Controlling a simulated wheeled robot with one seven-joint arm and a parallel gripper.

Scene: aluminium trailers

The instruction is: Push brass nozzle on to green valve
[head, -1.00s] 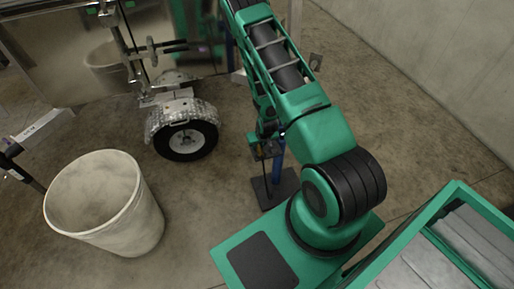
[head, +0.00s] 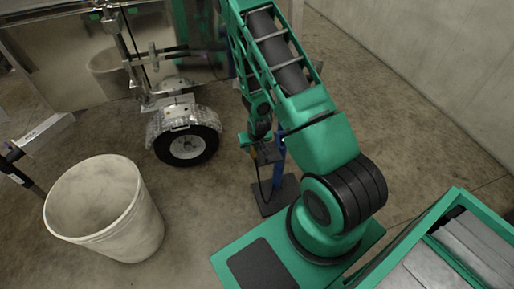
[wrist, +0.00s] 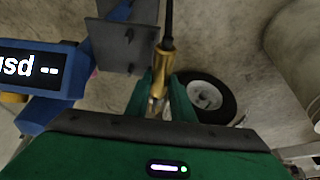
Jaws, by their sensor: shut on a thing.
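The brass nozzle (wrist: 160,70) is upright in the wrist view, with a black hose running from its top end. My gripper (wrist: 163,88) is shut on it, with a green finger on each side. The head view shows my gripper (head: 259,148) small, low beside a blue post and to the right of the trailer wheel (head: 187,145). That wheel (wrist: 208,97), with black tyre and pale rim, also shows beyond the fingers in the wrist view. I cannot make out the green valve in either view. The nozzle's lower end is partly hidden between the fingers.
The blue post (head: 279,152) stands on a dark base plate (head: 276,196); its blue display unit (wrist: 40,72) is close on the left in the wrist view. A pale bin (head: 105,210) stands left on the floor. Metal trailer panels (head: 65,60) fill the back left.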

